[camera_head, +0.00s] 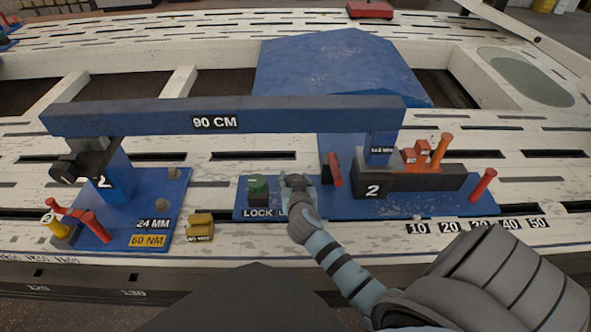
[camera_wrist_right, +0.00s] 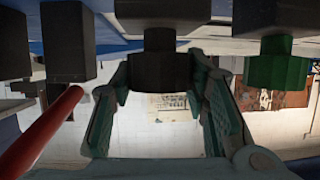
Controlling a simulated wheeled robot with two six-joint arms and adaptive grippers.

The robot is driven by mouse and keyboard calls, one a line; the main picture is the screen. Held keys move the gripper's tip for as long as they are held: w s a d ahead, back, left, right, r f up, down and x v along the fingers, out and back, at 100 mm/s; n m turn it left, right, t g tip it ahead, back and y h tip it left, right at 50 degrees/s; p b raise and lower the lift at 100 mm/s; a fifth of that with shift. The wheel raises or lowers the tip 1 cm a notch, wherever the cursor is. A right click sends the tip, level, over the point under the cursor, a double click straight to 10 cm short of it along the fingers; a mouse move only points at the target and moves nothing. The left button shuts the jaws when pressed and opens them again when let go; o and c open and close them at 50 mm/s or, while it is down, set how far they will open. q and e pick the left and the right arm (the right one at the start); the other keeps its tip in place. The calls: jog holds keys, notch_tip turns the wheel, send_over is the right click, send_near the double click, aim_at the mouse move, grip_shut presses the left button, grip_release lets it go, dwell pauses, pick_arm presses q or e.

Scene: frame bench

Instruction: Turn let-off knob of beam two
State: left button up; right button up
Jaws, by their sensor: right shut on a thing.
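Beam two is the blue 90 CM bar (camera_head: 300,116) on two supports marked 2. Its right base plate (camera_head: 400,207) carries a green lock knob (camera_head: 258,187) beside my right gripper (camera_head: 296,183). My right gripper is shut on a dark knob (camera_wrist_right: 165,72), which shows between its two fingers in the right wrist view. In the head view the fingers hide most of this knob and cover the label below it, of which only the first letter shows. The green knob also shows at right in the wrist view (camera_wrist_right: 278,66). My left gripper is not in view.
A red lever (camera_head: 333,170) stands just right of my right gripper; a red rod also shows in the wrist view (camera_wrist_right: 45,132). The beam passes above and behind the knobs. A yellow block (camera_head: 200,226) lies left of the plate. The slotted white bench (camera_head: 240,246) is bare in front.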

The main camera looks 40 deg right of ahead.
jog(key=shift+f+m+g+h, duration=0.15)
jog(key=shift+m+g+h, duration=0.55)
jog(key=shift+m, duration=0.1)
jog(key=shift+m+g+h+b, duration=0.3)
jog(key=shift+m+g+h, duration=0.1)
jog(key=shift+m+h, duration=0.15)
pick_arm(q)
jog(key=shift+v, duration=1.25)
pick_arm(e)
jog(key=shift+m+g+h, duration=0.35)
jog(key=shift+m+g, duration=0.15)
jog(key=shift+m, duration=0.05)
jog(key=shift+s, duration=0.1)
jog(key=o, duration=1.2)
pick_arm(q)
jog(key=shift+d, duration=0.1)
